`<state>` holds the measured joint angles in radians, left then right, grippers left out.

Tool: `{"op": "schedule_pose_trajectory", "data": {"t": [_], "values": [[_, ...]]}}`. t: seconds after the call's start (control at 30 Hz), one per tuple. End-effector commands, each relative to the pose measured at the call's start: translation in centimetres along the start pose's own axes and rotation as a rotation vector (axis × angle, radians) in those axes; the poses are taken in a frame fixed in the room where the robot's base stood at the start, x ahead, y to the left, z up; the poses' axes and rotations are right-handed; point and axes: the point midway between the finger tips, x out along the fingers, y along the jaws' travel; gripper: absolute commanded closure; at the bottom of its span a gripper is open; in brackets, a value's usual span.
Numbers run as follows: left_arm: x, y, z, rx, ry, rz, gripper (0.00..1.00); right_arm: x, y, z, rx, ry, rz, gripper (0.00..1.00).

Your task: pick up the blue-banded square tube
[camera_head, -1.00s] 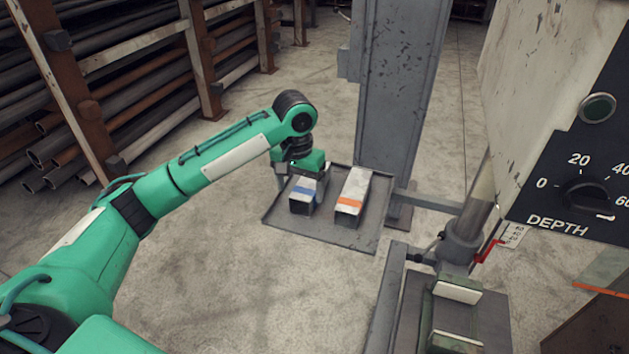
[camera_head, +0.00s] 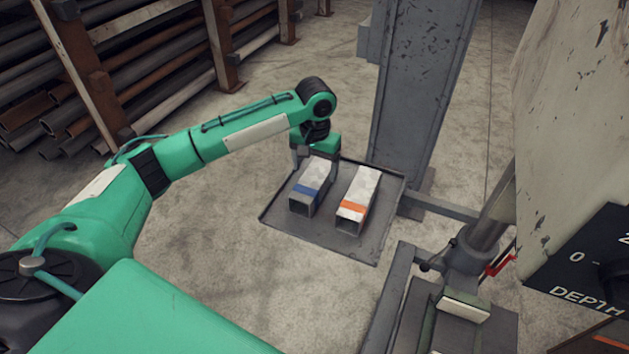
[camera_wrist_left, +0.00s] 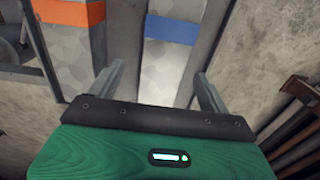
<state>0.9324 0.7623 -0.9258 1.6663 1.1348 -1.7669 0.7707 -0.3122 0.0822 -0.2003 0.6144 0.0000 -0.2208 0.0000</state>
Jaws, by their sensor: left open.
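The blue-banded square tube (camera_head: 312,180) lies on the dark tray (camera_head: 330,236), its open end toward me. My left gripper (camera_head: 316,155) is open over the tube's far end, with one finger visible on the tube's left side. In the left wrist view, the tube (camera_wrist_left: 164,72) runs between the two spread fingers of the gripper (camera_wrist_left: 160,76), with a gap on each side; its blue band (camera_wrist_left: 171,28) is beyond the fingertips. How deep the fingers reach is hard to tell. My right gripper is not in view.
An orange-banded square tube (camera_head: 361,190) lies beside it on the right. A grey column (camera_head: 420,90) stands behind the tray. A machine with a depth dial (camera_head: 580,200) fills the right side. Racked pipes (camera_head: 120,70) are at the back left.

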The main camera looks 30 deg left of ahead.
Motion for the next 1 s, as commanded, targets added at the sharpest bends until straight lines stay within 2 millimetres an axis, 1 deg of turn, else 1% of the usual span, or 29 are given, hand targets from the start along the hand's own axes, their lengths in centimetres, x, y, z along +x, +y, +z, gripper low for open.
{"op": "schedule_pose_trajectory", "data": {"t": [0.03, 0.17, 0.3, 0.43, 0.53, 0.63, 0.83, 0.87, 1.0], "values": [[0.6, 0.0, 0.1, 0.000, -0.002, -0.001, 0.20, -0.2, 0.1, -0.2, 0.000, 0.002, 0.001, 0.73], [1.4, 0.0, 0.0, 0.000, 0.000, 0.000, 0.20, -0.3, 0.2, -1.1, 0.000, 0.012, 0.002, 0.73], [2.6, -0.2, -0.1, 0.000, -0.003, -0.002, 0.20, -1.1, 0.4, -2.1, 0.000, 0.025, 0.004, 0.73], [4.5, -0.6, -0.5, -0.001, -0.003, -0.002, 0.20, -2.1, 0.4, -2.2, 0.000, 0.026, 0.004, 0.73], [6.0, -0.5, -0.4, 0.001, -0.002, -0.001, 0.20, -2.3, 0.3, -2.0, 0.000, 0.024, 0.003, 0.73], [6.6, -0.5, -0.5, 0.002, 0.000, 0.000, 0.20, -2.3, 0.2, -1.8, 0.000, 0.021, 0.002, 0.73], [6.8, -0.5, -0.5, 0.002, 0.001, 0.000, 0.20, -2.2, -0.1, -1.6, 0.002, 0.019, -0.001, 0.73], [6.8, -0.5, -0.5, 0.002, 0.001, 0.000, 0.22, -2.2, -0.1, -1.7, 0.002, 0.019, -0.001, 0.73], [6.8, -0.5, -0.5, 0.002, 0.001, 0.000, 0.49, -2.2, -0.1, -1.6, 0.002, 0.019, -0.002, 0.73]]}}
